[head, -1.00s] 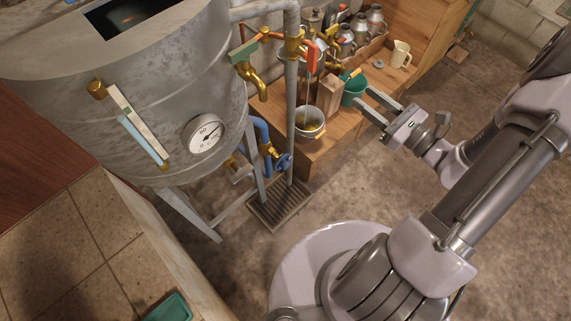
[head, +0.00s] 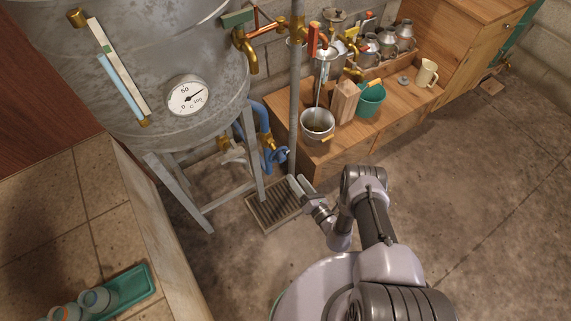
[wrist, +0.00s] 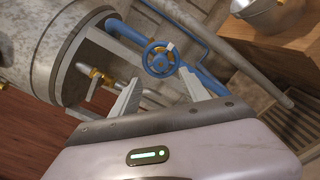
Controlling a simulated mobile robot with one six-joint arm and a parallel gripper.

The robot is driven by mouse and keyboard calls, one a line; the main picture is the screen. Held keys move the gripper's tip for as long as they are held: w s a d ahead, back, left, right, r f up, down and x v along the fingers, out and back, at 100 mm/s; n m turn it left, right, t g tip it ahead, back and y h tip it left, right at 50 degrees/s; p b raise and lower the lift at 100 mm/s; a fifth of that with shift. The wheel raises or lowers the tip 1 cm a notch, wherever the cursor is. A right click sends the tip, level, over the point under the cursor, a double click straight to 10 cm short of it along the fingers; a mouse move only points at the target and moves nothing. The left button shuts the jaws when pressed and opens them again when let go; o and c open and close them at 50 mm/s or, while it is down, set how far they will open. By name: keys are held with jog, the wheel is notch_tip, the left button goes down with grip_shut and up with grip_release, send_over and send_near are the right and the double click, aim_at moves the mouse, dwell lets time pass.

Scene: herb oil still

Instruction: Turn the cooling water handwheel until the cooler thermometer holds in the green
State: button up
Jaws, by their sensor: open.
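The blue handwheel (head: 277,156) sits on the blue pipe low beside the tank, above the floor grate. In the wrist view the handwheel (wrist: 160,58) is just beyond my fingertips, roughly between them, with a small pale part at its rim. My gripper (wrist: 160,88) is open and empty, apart from the wheel. In the head view my gripper (head: 302,186) is low, over the grate's right edge. A round dial (head: 187,95) on the tank has its needle pointing up and right; I see no green on it. A strip gauge (head: 118,68) has a blue column and green band.
Tank legs (head: 179,192) and a vertical grey pipe (head: 294,100) stand close to the wheel. The floor at right is clear.

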aim_at(283, 161)
jog(key=b+x, duration=0.1)
jog(key=x, duration=0.3)
jog(key=b+x, duration=0.1)
jog(key=x, duration=0.3)
jog(key=shift+a+f+b, duration=0.1)
jog(key=shift+f+b, duration=0.1)
jog(key=shift+b, duration=0.1)
jog(key=shift+w+a+r, duration=0.1)
jog(key=shift+w+a, duration=0.2)
jog(key=shift+w, duration=0.25)
jog(key=shift+c, duration=0.2)
grip_shut()
